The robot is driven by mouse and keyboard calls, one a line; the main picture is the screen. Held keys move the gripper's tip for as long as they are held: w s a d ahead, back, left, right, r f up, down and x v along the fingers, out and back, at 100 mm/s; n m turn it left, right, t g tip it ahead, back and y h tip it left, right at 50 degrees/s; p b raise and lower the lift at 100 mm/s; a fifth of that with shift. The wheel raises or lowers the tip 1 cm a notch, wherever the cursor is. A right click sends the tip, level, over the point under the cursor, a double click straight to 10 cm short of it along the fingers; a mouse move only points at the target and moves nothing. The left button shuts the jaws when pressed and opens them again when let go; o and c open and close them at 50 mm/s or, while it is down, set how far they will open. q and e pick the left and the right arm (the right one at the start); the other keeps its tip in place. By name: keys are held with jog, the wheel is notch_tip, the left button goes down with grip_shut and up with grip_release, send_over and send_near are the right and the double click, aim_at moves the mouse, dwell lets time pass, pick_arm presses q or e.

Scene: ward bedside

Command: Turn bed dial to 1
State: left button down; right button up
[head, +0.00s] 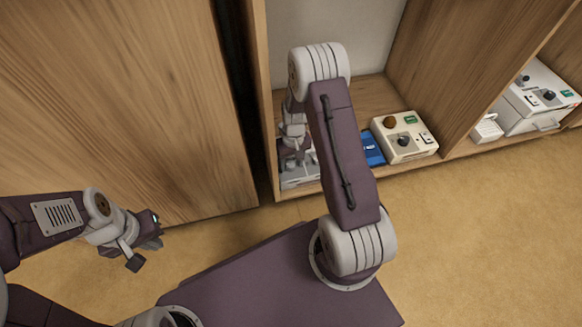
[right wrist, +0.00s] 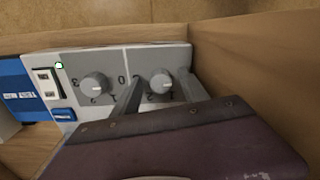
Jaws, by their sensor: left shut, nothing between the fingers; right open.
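A grey-white panel with two round grey dials sits in the shelf niche in the right wrist view. The left dial (right wrist: 95,86) has the figures 0 to 3 around it. The right dial (right wrist: 161,82) has partly hidden figures. I cannot read which one is the bed dial, nor surely where either pointer stands. My right gripper (right wrist: 160,94) is open, its fingers on either side of the right dial; contact is unclear. In the head view, the panel (head: 300,182) is mostly hidden by my right gripper and arm. My left gripper (head: 148,240) is shut and empty, away from the shelf.
The panel also has a white switch (right wrist: 47,83) and a blue button (right wrist: 63,114). A blue box (head: 373,148) and a cream device with knobs (head: 404,152) stand to its right. Wooden walls bound the niche closely. Another white device (head: 538,97) stands in the far-right compartment.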

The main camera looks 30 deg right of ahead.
jog(key=shift+r, duration=0.15)
jog(key=shift+c, duration=0.6)
grip_shut()
jog(key=m+p, duration=0.1)
jog(key=p, duration=0.2)
jog(key=m+p, duration=0.2)
jog(key=p, duration=0.1)
jog(key=shift+r+m, duration=0.3)
jog(key=shift+r, duration=0.05)
jog(key=shift+f+m, duration=0.15)
jog(key=shift+m, duration=0.15)
jog(key=shift+f, duration=0.25)
jog(key=shift+o, duration=0.6)
grip_release()
jog(key=shift+r, duration=0.1)
